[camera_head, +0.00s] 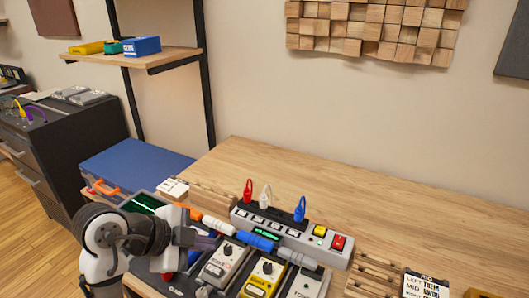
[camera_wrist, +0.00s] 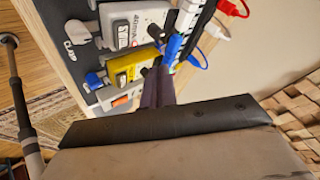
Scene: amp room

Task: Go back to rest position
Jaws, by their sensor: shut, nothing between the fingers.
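My gripper (camera_wrist: 158,88) is shut with nothing in its fingers. In the wrist view its two dark fingers lie side by side and point toward the pedals and cables. In the head view my white and black arm reaches in at the lower left, and the gripper (camera_head: 205,243) is by the left end of the pedal row, partly hidden by the wrist. The white pedal (camera_head: 222,262) and the yellow pedal (camera_head: 263,277) are just right of it. I cannot tell whether it touches anything.
A power strip (camera_head: 290,233) with red, white and blue plugs stands behind the pedals on the wooden table (camera_head: 330,190). A blue case (camera_head: 130,165) is at the left. A wooden rack (camera_head: 372,276) is at the lower right. The table's back is clear.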

